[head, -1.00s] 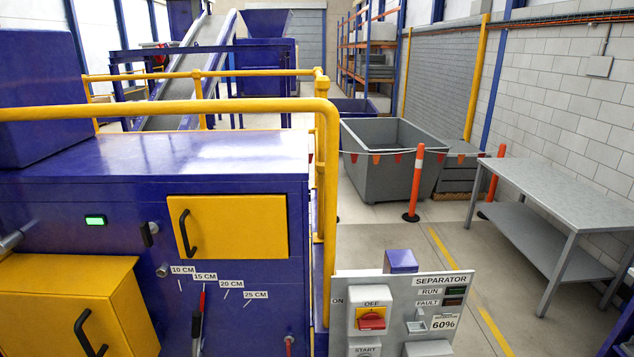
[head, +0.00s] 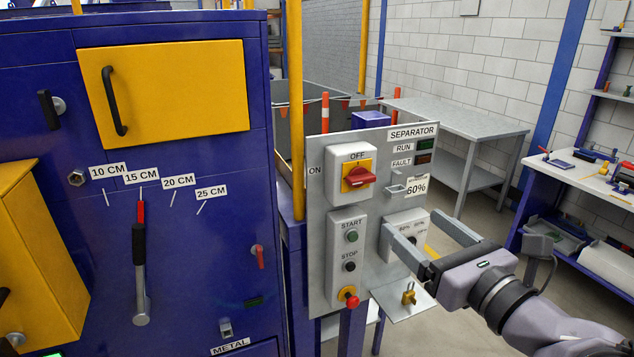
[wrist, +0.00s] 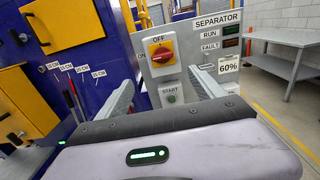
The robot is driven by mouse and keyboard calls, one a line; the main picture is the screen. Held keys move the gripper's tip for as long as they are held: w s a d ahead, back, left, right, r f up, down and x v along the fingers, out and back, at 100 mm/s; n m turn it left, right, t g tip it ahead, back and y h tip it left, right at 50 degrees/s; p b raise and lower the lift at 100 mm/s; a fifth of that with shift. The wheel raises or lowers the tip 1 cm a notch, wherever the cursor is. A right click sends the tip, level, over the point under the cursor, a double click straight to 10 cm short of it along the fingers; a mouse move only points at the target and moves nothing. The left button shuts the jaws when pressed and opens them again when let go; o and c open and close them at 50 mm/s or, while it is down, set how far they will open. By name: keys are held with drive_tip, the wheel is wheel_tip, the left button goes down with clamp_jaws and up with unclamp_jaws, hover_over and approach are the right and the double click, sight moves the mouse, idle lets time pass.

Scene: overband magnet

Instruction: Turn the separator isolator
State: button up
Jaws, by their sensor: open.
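The separator isolator is a red rotary handle (head: 358,177) on a yellow plate, set in a light grey box on the grey separator panel (head: 322,240). OFF is printed above it and ON to its left. The red handle lies roughly level. In the wrist view the isolator handle (wrist: 162,56) shows ahead, between the fingers. My gripper (head: 425,228) is open and empty, in front of the panel, lower and to the right of the isolator. It appears apart from the handle. The gripper also shows in the wrist view (wrist: 163,88).
The panel also carries START (head: 351,236) and STOP (head: 349,267) buttons, a red-and-yellow knob (head: 349,297), a brass padlock (head: 408,294) and a 60% label (head: 417,188). A blue machine with a yellow door (head: 170,90) stands left. A grey table (head: 455,125) stands behind.

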drive_tip(key=p, duration=0.8)
approach(364, 179)
drive_tip(key=r, duration=0.1)
drive_tip(key=p+x, duration=0.1)
drive_tip(key=x, duration=0.2)
drive_tip(key=p+x, duration=0.1)
drive_tip(key=x, duration=0.1)
drive_tip(key=f+p+x, duration=0.1)
drive_tip(key=p+x, duration=0.1)
drive_tip(key=x, duration=0.1)
drive_tip(key=shift+w+f, duration=0.1)
drive_tip(key=shift+w, duration=0.25)
drive_tip(key=shift+w+a, duration=0.15)
drive_tip(key=shift+w, duration=0.2)
drive_tip(key=c, duration=1.4)
drive_tip(key=shift+o, duration=0.2)
